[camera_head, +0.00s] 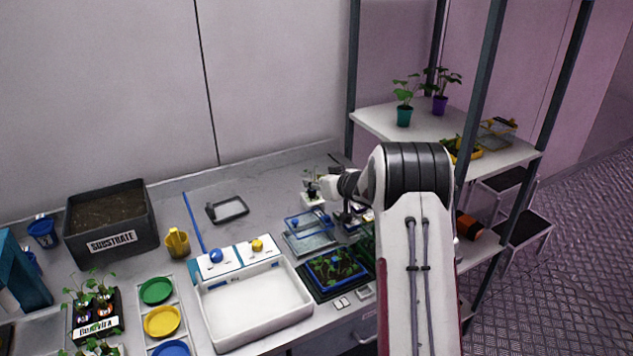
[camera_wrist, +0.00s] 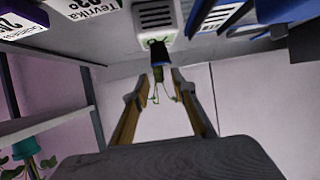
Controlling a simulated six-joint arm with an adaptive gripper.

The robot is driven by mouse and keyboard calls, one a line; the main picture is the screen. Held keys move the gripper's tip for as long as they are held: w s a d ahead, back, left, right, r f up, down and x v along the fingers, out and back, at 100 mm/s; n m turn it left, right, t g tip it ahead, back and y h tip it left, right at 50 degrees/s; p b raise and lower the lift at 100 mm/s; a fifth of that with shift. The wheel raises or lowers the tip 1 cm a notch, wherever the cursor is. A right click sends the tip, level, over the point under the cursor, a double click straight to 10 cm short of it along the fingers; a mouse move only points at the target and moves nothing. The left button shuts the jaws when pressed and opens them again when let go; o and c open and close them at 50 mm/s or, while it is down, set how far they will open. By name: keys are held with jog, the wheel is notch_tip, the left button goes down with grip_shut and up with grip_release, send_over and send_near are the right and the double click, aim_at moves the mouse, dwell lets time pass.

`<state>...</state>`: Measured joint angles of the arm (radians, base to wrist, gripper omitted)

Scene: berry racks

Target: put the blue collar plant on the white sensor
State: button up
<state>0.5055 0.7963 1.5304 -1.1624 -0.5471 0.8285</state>
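The blue collar plant (camera_wrist: 158,58) stands in the wrist view on the white sensor (camera_wrist: 155,17), a white block with dark slots. This view is upside down, so the thin stems and leaves hang below the dark pot. The plant also shows small in the head view (camera_head: 312,187), on the white sensor (camera_head: 313,200) at the back of the bench. My gripper (camera_wrist: 160,84) is open, with a finger on each side of the plant and a visible gap to the pot. In the head view my gripper (camera_head: 326,186) reaches the plant from the right; its fingers are hard to make out there.
Blue-framed trays (camera_head: 335,270) and a clear blue-rimmed box (camera_head: 308,228) stand just in front of the sensor. A white basin (camera_head: 256,312) is front left, a substrate box (camera_head: 110,220) far left. A shelf (camera_head: 440,133) with potted plants rises at right.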

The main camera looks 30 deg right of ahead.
jog(key=shift+r, duration=0.15)
jog(key=shift+s+r, duration=0.35)
jog(key=shift+s, duration=0.25)
jog(key=v, duration=1)
jog(key=shift+s, duration=0.3)
jog(key=shift+r, duration=0.1)
jog(key=s+a+r+m+g+h, duration=0.1)
jog(key=s+a+r+h, duration=0.1)
jog(key=s+a+r, duration=0.35)
jog(key=s+a+r+m+g+h, duration=0.1)
jog(key=s+a+r+h, duration=0.2)
jog(key=s+r, duration=0.45)
jog(key=s+a+f+g+y, duration=0.1)
jog(key=s+a+f, duration=0.1)
jog(key=s+a, duration=0.4)
jog(key=s+a+f+g+y, duration=0.1)
jog(key=s+a, duration=0.5)
jog(key=s, duration=0.7)
jog(key=s+a+f+n+g+y, duration=0.1)
jog(key=s+a+f+g+y, duration=0.1)
jog(key=s+a, duration=0.4)
jog(key=s+g, duration=0.1)
jog(key=s, duration=0.2)
jog(key=shift+s+a+f, duration=0.25)
jog(key=shift+a+f, duration=0.1)
jog(key=shift+f, duration=0.05)
